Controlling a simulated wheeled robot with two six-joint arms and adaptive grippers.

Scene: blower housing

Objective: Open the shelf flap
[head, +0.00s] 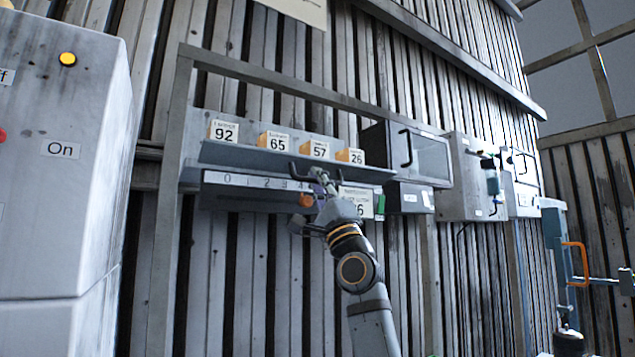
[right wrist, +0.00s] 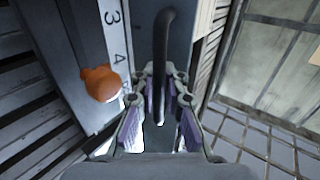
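The shelf flap (head: 240,156) is a long grey panel on the wall shelf, just above a strip numbered from 0. I cannot tell how far it is tilted. Its dark bar handle (head: 295,172) sticks out near the middle; it also shows in the right wrist view (right wrist: 164,50). My right gripper (head: 321,178) is at the handle's right part and hides some of it. In the right wrist view my right gripper (right wrist: 160,112) is open, with the bar between its two fingers and a gap on each side. My left gripper is in neither view.
Orange boxes with number cards (head: 273,142) stand in a row above the flap. An orange knob (right wrist: 101,83) sits on the number strip (right wrist: 112,40), left of the fingers. A glass-fronted cabinet (head: 431,158) is right of the shelf. A grey cabinet (head: 60,200) fills the left.

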